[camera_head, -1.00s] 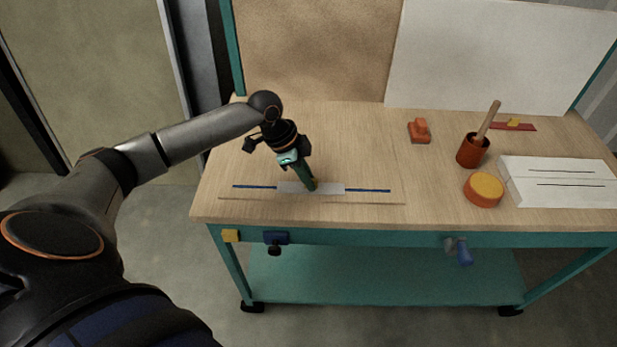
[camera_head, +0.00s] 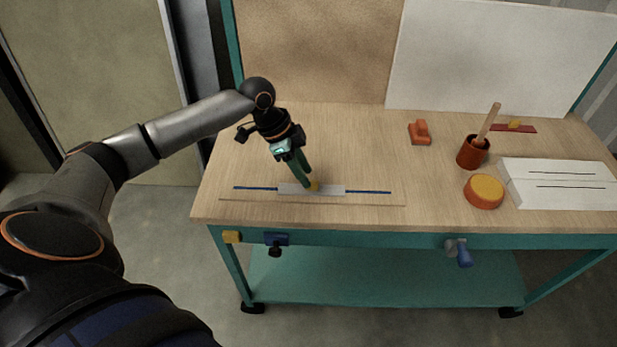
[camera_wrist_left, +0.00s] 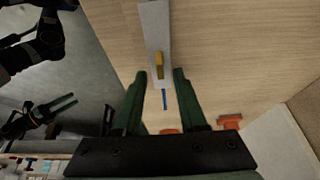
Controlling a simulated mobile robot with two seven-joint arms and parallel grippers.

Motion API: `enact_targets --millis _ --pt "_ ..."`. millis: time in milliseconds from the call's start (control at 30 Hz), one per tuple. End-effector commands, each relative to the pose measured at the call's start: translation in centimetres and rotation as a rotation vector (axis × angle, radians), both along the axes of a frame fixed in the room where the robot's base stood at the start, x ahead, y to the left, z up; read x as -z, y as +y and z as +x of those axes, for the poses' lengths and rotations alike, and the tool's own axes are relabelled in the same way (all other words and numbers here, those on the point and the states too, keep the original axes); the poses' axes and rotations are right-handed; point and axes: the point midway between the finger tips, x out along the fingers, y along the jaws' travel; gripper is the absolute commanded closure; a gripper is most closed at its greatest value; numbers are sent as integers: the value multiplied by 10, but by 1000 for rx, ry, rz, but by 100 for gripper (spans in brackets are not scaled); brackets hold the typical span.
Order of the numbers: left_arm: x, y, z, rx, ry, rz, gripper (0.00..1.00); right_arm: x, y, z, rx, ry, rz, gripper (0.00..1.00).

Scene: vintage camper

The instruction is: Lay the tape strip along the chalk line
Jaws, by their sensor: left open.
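The tape strip (camera_head: 330,190) is a pale grey flat strip with a small yellow grip piece (camera_wrist_left: 159,66) on it. It lies flat on the bench over the middle of the blue chalk line (camera_head: 255,188), whose ends show on both sides. My left gripper (camera_head: 308,186) is open just above the strip, its green fingers pointing down. In the left wrist view its fingertips stand on either side of the yellow piece, apart from it. In that view a small dark gripper with green fingers, apparently my right gripper (camera_wrist_left: 68,103), shows at left; its jaw state is unclear.
On the wooden bench top (camera_head: 350,150) stand an orange-red block (camera_head: 419,133), a brown pot with a wooden handle (camera_head: 472,152), a yellow-topped round tin (camera_head: 484,191) and a white board with dark lines (camera_head: 560,195). The bench between strip and tin is clear.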

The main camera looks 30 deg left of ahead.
Motion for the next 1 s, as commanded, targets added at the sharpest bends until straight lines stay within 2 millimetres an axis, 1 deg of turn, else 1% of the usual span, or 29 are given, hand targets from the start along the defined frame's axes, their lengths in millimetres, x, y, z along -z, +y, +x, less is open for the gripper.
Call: enact_targets --millis 33,200,300,400,600,1000 --pt "-12 5 -1 -2 -4 2 59 -2 0 0 0 0 0 31" --pt "-46 17 -9 -2 -3 2 59 -4 0 0 0 0 0 31" --pt "-62 22 -12 -3 -2 0 59 -5 0 0 0 0 0 31" --pt "-72 26 -15 -2 0 0 59 -5 0 0 0 0 0 31" --pt "-80 28 -17 -1 0 -1 59 -6 0 0 0 0 0 31" --pt "-80 28 -17 -1 0 -1 59 -5 0 0 0 0 0 31"
